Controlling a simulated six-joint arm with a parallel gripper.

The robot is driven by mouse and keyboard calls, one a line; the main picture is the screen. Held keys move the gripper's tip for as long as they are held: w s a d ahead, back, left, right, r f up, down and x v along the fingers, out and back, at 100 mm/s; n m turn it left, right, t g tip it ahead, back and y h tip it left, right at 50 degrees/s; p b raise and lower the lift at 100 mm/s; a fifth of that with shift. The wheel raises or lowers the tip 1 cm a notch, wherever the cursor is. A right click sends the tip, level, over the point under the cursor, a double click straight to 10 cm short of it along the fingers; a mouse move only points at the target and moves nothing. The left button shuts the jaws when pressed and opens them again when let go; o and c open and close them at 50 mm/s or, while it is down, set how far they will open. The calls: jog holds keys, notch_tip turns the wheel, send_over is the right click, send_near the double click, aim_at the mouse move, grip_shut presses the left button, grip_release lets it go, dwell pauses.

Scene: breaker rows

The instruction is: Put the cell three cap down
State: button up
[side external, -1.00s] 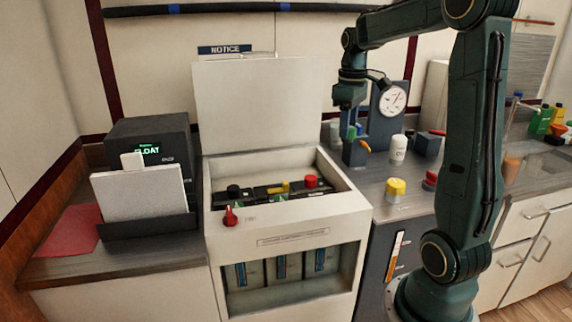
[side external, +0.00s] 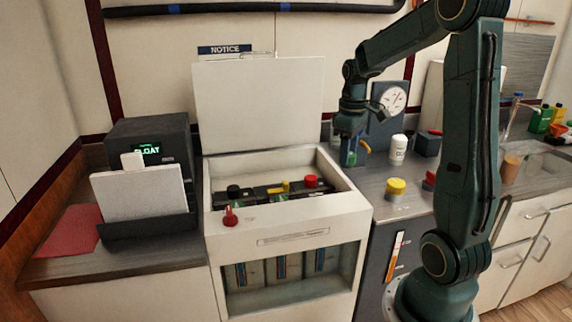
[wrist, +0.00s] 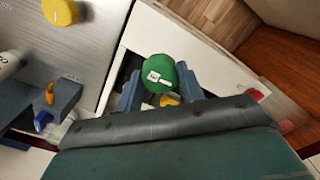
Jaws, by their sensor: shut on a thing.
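A round green cap (wrist: 160,73) with a white label shows in the wrist view, held between the two blue-grey fingers of my gripper (wrist: 158,91). The label does not let me tell whether this is the cell three cap. In the side view my gripper (side external: 350,158) hangs just beyond the right rim of the white battery cabinet (side external: 345,190), in front of the gauge. A black cap (side external: 233,191), a yellow part (side external: 285,186) and a red cap (side external: 310,181) sit in the cabinet's open top.
A yellow cap (side external: 396,187) stands on the counter right of the cabinet, with a white bottle (side external: 398,149) behind it. The cabinet's raised lid (side external: 260,105) stands behind the opening. A red knob (side external: 230,216) is on the cabinet's front edge. A gauge (side external: 393,98) stands behind my gripper.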

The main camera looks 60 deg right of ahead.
jog(key=shift+f, duration=5.85)
jog(key=shift+f, duration=0.1)
jog(key=o, duration=0.9)
notch_tip(320, 180, up, 12)
jog(key=shift+r, duration=0.15)
